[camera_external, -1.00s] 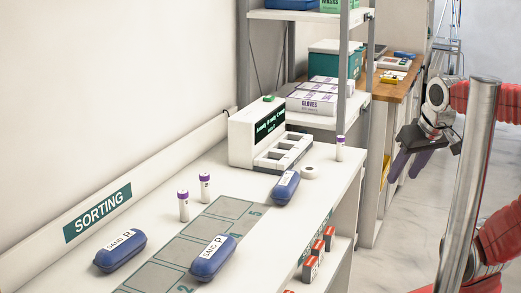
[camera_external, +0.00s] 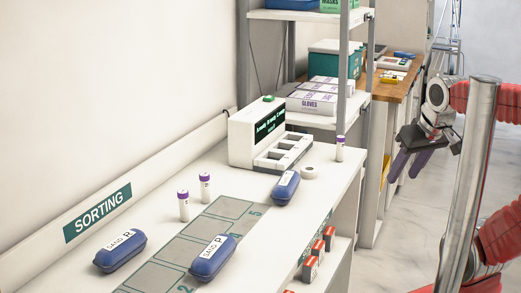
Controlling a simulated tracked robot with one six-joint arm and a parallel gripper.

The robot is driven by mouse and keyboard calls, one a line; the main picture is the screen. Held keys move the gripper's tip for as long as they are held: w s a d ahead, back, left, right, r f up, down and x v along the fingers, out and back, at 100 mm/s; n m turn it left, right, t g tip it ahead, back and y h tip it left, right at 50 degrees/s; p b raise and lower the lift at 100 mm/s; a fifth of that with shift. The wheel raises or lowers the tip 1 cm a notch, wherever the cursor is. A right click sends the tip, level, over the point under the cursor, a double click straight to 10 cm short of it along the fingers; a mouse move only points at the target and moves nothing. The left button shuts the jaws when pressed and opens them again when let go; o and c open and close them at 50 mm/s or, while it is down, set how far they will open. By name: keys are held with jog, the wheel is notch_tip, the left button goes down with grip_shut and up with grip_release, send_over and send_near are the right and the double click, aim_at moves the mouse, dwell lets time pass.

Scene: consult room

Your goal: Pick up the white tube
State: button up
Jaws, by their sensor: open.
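Three white tubes with purple caps stand upright on the white sorting table. One tube (camera_external: 184,207) and a second tube (camera_external: 205,188) stand close together left of the grey numbered squares. A third tube (camera_external: 340,150) stands at the table's far right corner. My gripper (camera_external: 395,166) is at the right, off the table's right side, pointing down and left. Its two purple-grey fingers are apart and empty. It is clear of all the tubes, nearest the third one. A pole hides part of my arm.
Blue cases (camera_external: 212,259), (camera_external: 120,251) and (camera_external: 286,187) lie on the white table (camera_external: 262,235). A white device with a screen (camera_external: 257,133) stands at the back, a white roll (camera_external: 310,172) beside it. A metal pole (camera_external: 469,185) stands by my arm. Red-topped boxes (camera_external: 311,268) sit on a lower shelf.

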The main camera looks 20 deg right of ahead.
dwell(0.3)
jog(key=w+d+f+t+h, duration=0.1)
jog(key=w+d+t, duration=0.35)
jog(key=w, duration=1.15)
jog(key=w+d+t+h, duration=0.15)
jog(key=w+d, duration=0.65)
jog(key=w, duration=0.8)
jog(key=w+d+f+n+t+y, duration=0.1)
jog(key=w+d+f+t+y, duration=0.15)
jog(key=w+f, duration=0.45)
jog(key=n+t+y, duration=0.1)
jog(key=t+y, duration=0.2)
jog(key=t, duration=0.1)
send_near(342, 148)
jog(key=s, duration=0.2)
jog(key=shift+s+d+r+g, duration=0.15)
jog(key=shift+d+r+g, duration=0.1)
jog(key=shift+d, duration=0.2)
jog(key=w, duration=0.2)
jog(key=w+a, duration=0.1)
jog(key=w, duration=0.5)
jog(key=shift+w+a, duration=0.15)
jog(key=shift+a, duration=0.2)
jog(key=shift+w, duration=0.1)
